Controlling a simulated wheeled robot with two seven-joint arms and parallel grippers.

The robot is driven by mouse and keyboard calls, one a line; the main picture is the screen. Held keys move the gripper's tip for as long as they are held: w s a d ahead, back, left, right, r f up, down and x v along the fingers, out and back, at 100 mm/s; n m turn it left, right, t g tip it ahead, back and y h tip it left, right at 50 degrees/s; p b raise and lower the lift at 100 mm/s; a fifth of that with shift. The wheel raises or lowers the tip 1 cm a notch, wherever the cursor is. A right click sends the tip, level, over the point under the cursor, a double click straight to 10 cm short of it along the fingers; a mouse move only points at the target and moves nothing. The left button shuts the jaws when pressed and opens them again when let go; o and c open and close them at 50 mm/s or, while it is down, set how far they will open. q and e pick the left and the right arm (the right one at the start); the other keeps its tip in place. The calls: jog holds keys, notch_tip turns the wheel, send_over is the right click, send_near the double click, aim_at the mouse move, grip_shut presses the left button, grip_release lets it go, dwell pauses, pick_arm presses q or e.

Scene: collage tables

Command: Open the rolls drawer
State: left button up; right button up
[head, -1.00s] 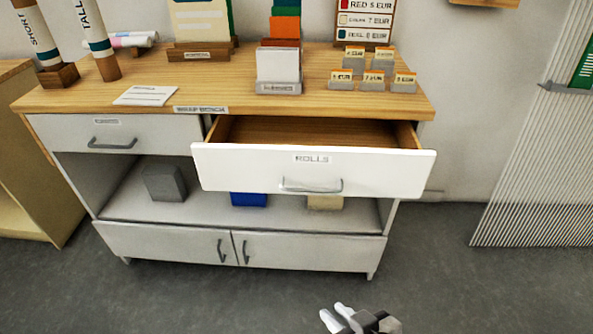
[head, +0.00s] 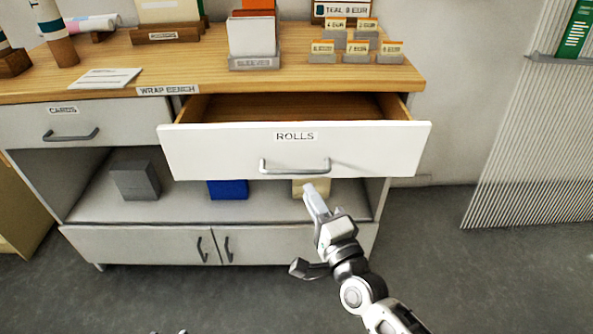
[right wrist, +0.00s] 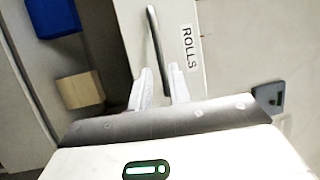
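The rolls drawer (head: 230,152) has a white front labelled ROLLS and stands pulled out of the bench, its wooden inside partly showing and looking empty there. Its grey bar handle (head: 295,167) also shows in the right wrist view (right wrist: 154,38). My right gripper (head: 312,190) is just below and in front of the handle in the head view. In the right wrist view its two fingers (right wrist: 161,84) are apart, with the lower end of the handle seen between them; contact cannot be told. A small light piece at the bottom edge may be my left gripper (head: 168,332).
The wrap bench (head: 205,75) carries card holders and signs on top. A shut drawer (head: 70,125) is at the left. A grey box (head: 135,180), a blue box (head: 228,190) and a tan box (right wrist: 80,90) stand on the shelf below. The floor at right is clear.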

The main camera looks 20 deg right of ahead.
aim_at(296, 170)
jog(key=x, duration=0.7)
jog(key=shift+w+a, duration=0.1)
jog(key=shift+w, duration=0.3)
grip_shut()
